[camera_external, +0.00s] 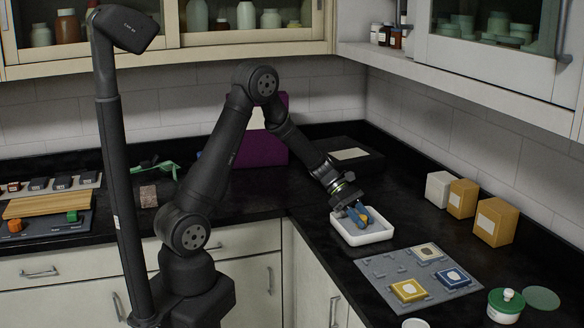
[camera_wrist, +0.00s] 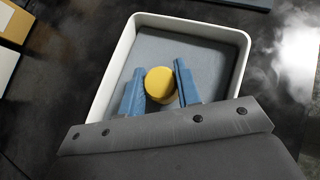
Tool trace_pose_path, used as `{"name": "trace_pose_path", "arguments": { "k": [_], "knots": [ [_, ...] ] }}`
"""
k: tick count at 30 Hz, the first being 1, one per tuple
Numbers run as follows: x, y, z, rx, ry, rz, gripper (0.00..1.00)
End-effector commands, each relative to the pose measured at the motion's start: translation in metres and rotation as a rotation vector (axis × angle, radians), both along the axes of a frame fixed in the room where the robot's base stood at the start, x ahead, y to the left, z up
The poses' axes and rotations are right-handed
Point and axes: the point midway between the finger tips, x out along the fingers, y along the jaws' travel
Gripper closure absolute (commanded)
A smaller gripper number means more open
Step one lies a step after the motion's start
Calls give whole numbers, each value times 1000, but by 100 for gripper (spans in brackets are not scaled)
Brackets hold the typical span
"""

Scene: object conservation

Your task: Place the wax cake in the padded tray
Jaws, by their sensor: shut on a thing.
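The wax cake (camera_wrist: 160,84) is a round yellow disc between the two blue fingers of my gripper (camera_wrist: 160,87) in the wrist view. My gripper is shut on it. The padded tray (camera_wrist: 240,38) is white-walled with a grey-blue pad, and it lies beneath the fingers and the cake. In the external view my gripper (camera_external: 358,214) reaches down over the tray (camera_external: 366,240), and a bit of the yellow cake (camera_external: 364,219) shows by the fingers. I cannot tell whether the cake touches the pad.
A grey board (camera_external: 440,292) with yellow, blue and beige square pieces lies in front of the tray. Cardboard boxes (camera_external: 494,222) and a white box (camera_external: 438,189) stand to the right. A green-lidded jar (camera_external: 505,305) is at the front right. A dark case (camera_external: 350,158) lies behind.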

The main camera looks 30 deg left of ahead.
Motion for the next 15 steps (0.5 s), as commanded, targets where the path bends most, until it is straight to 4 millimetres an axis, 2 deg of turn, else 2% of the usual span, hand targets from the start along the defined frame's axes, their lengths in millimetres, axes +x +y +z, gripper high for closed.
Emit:
{"name": "trace_pose_path", "arguments": {
  "k": [1, 4, 15],
  "knots": [
    [0, 0, -2, 0, 1, 1, 68],
    [0, 0, -1, 0, 0, 0, 48],
    [1, 1, 3, 0, -1, 1, 48]
  ]
}}
